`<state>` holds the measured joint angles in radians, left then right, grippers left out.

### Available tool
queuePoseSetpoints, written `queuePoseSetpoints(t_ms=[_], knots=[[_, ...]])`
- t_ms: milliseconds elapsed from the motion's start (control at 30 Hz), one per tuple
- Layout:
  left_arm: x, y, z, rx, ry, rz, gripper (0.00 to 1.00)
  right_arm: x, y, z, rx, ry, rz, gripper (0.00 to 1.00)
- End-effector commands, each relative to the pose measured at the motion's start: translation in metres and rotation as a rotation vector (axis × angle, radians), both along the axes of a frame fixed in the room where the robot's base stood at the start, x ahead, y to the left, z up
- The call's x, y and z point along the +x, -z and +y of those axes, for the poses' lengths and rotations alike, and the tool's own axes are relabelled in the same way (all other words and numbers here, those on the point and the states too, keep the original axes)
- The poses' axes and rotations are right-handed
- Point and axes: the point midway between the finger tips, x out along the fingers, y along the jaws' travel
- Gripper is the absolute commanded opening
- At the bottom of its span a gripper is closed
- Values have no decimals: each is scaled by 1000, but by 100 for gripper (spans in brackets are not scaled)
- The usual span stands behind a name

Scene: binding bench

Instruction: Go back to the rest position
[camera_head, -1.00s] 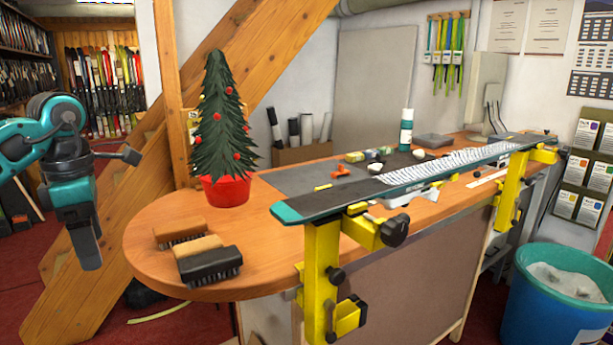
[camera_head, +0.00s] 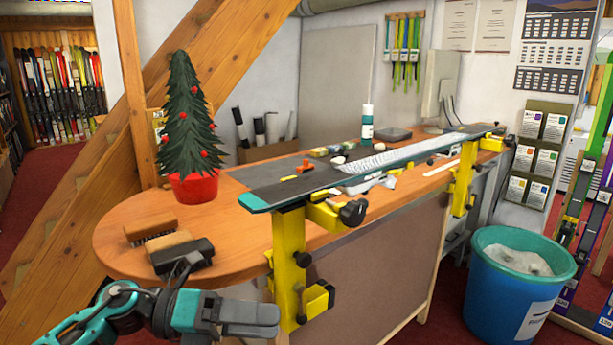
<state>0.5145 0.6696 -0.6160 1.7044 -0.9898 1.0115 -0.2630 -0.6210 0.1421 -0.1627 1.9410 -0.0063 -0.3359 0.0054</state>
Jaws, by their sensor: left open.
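My left gripper (camera_head: 272,322) is at the bottom of the view, just in front of the rounded end of the wooden bench (camera_head: 125,245). Its dark fingers point right, seen from the side, open with nothing between them. It is below and in front of the brushes and left of the front yellow vise. My right gripper is not in view.
A ski (camera_head: 300,188) lies clamped in yellow vises (camera_head: 289,240) along the bench edge. Brushes (camera_head: 165,250) and a small Christmas tree in a red pot (camera_head: 194,186) stand on the bench. A blue bin (camera_head: 510,300) is at the lower right.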

Motion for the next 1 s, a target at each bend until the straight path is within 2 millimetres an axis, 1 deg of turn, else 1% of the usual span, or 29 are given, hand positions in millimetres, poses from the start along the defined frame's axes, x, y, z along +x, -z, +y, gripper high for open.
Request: queuePoseSetpoints(t_ms=[33, 100, 167, 267, 367, 467, 500, 567, 600, 667, 700, 800, 833, 900, 1000], knots=[[-3, 1, -10, -123, -63, 99, 85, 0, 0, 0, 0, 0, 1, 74], [0, 1, -14, -279, -169, 239, 85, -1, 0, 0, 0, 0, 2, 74], [4, 4, -13, -405, -264, 368, 85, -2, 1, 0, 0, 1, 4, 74], [11, 21, 0, -598, -441, 601, 85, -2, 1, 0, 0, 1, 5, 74], [14, 54, 21, -767, -631, 853, 85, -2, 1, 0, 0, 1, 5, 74], [5, 101, 46, -913, -835, 1117, 85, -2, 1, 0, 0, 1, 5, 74], [-3, 123, 56, -964, -920, 1226, 85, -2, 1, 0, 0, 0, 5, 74], [-20, 157, 71, -1031, -1047, 1386, 85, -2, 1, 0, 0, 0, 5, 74], [-33, 179, 79, -1070, -1127, 1488, 85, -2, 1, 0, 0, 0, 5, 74], [-56, 208, 89, -1117, -1238, 1625, 85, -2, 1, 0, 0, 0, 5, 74], [-70, 224, 94, -1142, -1301, 1703, 85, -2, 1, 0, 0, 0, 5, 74], [-102, 253, 102, -1180, -1421, 1852, 85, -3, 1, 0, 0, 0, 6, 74], [-109, 259, 103, -1187, -1447, 1883, 85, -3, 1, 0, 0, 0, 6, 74], [-121, 269, 105, -1198, -1489, 1937, 85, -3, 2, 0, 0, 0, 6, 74], [-129, 274, 106, -1206, -1514, 1969, 85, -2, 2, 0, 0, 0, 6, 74]])
